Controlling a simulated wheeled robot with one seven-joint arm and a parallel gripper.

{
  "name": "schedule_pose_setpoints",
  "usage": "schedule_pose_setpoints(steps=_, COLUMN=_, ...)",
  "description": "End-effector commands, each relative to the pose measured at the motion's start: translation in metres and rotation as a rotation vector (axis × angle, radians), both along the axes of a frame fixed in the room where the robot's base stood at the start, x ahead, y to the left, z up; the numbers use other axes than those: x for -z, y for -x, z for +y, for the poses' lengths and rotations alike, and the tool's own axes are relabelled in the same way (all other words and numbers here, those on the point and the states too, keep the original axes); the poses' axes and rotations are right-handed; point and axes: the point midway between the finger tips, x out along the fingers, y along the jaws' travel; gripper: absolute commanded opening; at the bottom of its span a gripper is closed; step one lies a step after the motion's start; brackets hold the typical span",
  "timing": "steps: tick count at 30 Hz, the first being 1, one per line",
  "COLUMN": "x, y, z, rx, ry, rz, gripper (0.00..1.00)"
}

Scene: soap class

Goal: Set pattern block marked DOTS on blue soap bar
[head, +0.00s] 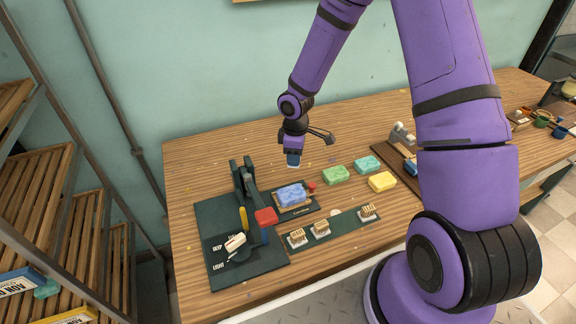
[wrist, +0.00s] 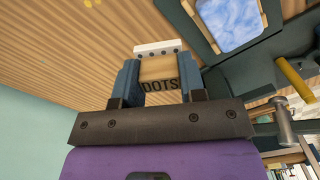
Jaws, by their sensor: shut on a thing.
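In the wrist view, my gripper (wrist: 158,82) is shut on a small tan block with a white strip along one end; the block (wrist: 159,68) reads DOTS. In the head view, my gripper (head: 293,160) is up above the table, behind and right of the blue soap bar; the held block is too small to make out there. The blue soap bar (head: 291,195) lies in a wooden-edged holder (head: 296,209) on a dark mat. The wrist view shows the blue soap (wrist: 231,22) at the upper right, apart from the block.
Other pattern blocks (head: 321,228) stand on a strip in front. Green (head: 336,175), teal (head: 367,164) and yellow (head: 382,181) soaps lie at right. Bare table lies behind the soap.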

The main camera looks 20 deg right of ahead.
Motion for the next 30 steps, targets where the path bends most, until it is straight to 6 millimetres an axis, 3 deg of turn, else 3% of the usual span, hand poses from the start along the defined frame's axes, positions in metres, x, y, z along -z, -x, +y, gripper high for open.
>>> schedule_pose_setpoints(steps=21, x=-0.029, y=0.062, z=0.036, rx=-1.707, ry=-0.008, rz=-0.012, gripper=0.15)
schedule_pose_setpoints(steps=25, x=-0.032, y=0.070, z=0.040, rx=-1.930, ry=-0.006, rz=-0.013, gripper=0.15)
schedule_pose_setpoints(steps=30, x=-0.034, y=0.075, z=0.042, rx=-2.090, ry=-0.004, rz=-0.013, gripper=0.15)
